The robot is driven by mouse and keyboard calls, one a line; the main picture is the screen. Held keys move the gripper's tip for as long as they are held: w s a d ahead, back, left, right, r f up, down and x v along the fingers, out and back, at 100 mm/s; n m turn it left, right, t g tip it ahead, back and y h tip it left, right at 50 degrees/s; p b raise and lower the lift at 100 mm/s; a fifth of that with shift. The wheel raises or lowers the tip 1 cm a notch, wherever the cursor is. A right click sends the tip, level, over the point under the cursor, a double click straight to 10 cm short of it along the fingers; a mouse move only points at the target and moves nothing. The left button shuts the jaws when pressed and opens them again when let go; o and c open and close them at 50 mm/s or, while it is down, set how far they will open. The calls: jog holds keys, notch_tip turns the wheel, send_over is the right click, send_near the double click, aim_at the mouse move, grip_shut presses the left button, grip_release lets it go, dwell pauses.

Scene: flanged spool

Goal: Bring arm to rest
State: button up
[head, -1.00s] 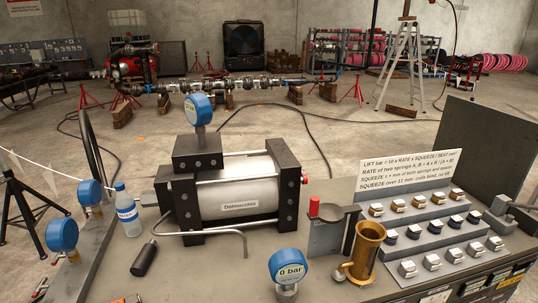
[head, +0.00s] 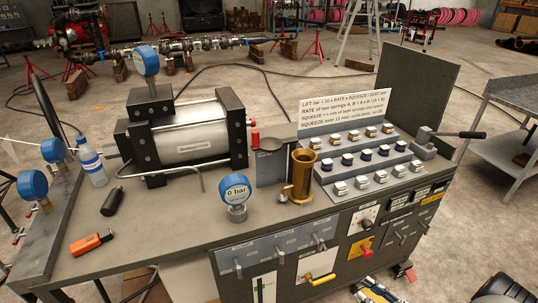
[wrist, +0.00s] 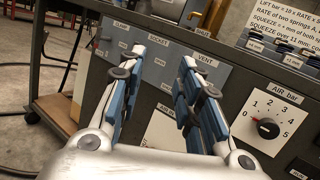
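My gripper (wrist: 160,88) shows in the wrist view with its two blue-padded fingers apart and nothing between them. It faces the bench's front panel (wrist: 160,65), where labels such as SOCKET, VENT and SHUT can be read. What seems to be part of my gripper also shows at the bottom edge of the head view (head: 375,291), low in front of the bench. I cannot tell from these frames whether a finger touches the panel.
The bench (head: 160,238) carries a large cylinder (head: 185,140), a 0 bar gauge (head: 235,190), a brass cup (head: 300,175), a blue-capped bottle (head: 92,165) and an orange object (head: 90,243). Levers and an air dial (wrist: 267,128) stick out in front.

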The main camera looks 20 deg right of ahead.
jog(key=w+a+r+n+g, duration=0.2)
jog(key=a+r+n+g, duration=0.55)
jog(key=r, duration=0.25)
jog(key=w+a+r+n+g, duration=0.2)
jog(key=a+r+n+g, duration=0.55)
jog(key=r+g, duration=0.2)
jog(key=s+a+r+n+t+h, duration=0.5)
jog(key=s+a+r+n+h, duration=0.5)
jog(key=s+r+n+h, duration=0.2)
jog(key=shift+s+a+r, duration=0.2)
jog(key=shift+a+r, duration=0.05)
jog(key=shift+r, duration=0.5)
